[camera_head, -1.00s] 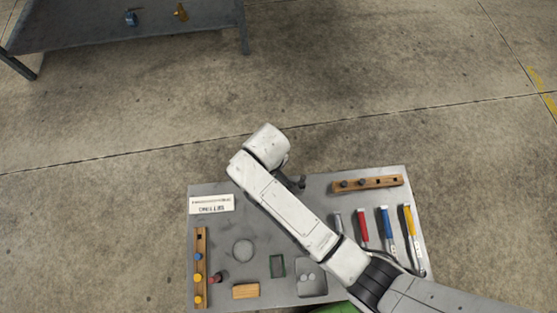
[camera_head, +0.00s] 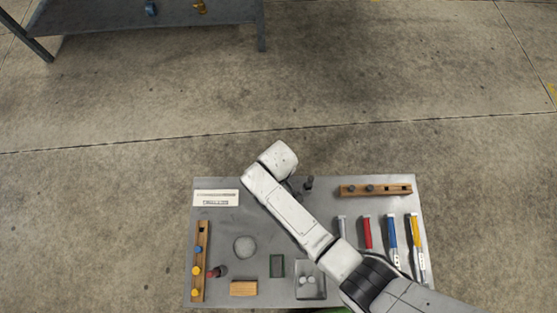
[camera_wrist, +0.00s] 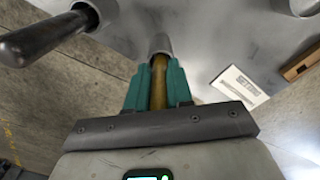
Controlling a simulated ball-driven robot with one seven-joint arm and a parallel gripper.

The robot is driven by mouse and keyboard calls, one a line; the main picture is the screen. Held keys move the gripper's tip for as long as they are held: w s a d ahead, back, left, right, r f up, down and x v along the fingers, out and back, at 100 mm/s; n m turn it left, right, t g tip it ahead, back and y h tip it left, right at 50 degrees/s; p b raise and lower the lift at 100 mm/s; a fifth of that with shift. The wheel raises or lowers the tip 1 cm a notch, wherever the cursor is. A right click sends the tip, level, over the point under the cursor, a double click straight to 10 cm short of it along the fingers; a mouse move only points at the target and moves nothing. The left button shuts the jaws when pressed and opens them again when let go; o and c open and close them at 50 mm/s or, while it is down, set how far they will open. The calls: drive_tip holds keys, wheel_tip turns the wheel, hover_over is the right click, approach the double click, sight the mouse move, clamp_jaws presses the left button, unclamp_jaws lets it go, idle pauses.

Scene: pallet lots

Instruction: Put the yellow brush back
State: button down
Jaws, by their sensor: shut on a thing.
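In the wrist view my gripper (camera_wrist: 158,88) has teal fingers shut on a yellow-brown handle (camera_wrist: 158,72), which I take for the yellow brush. The handle's far end runs into a grey round collar (camera_wrist: 160,45); I cannot tell if that collar is part of the brush or a holder on the table. To the left, a dark handle (camera_wrist: 40,40) comes out of a similar grey collar (camera_wrist: 92,14). In the head view my arm hides my gripper and the brush, at the back of the grey table (camera_head: 270,205).
A white label (camera_head: 215,197) lies at the table's back left. A wooden rack with pegs (camera_head: 199,285) stands at the left edge, another (camera_head: 375,190) at the back right. Grey, red, blue and yellow-handled tools (camera_head: 416,235) lie at the right. A shelf (camera_head: 150,15) stands far off.

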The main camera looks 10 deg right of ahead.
drive_tip(key=shift+f, duration=0.15)
drive_tip(key=c, duration=1)
unclamp_jaws()
wheel_tip(320, 180, up, 12)
drive_tip(key=shift+r+p, duration=0.2)
drive_tip(key=shift+p, duration=0.6)
drive_tip(key=s+d+r+m, duration=0.2)
drive_tip(key=s+d, duration=0.3)
drive_tip(key=d, duration=0.2)
drive_tip(key=s+d+r+m, duration=0.3)
drive_tip(key=s+d, duration=0.3)
drive_tip(key=d, duration=0.1)
drive_tip(key=s+d+r+m+t, duration=0.1)
drive_tip(key=s+d+r+m, duration=0.1)
drive_tip(key=s+d, duration=0.4)
drive_tip(key=shift+s+d+r, duration=0.15)
drive_tip(key=shift+d+r, duration=0.55)
drive_tip(key=shift+d, duration=0.2)
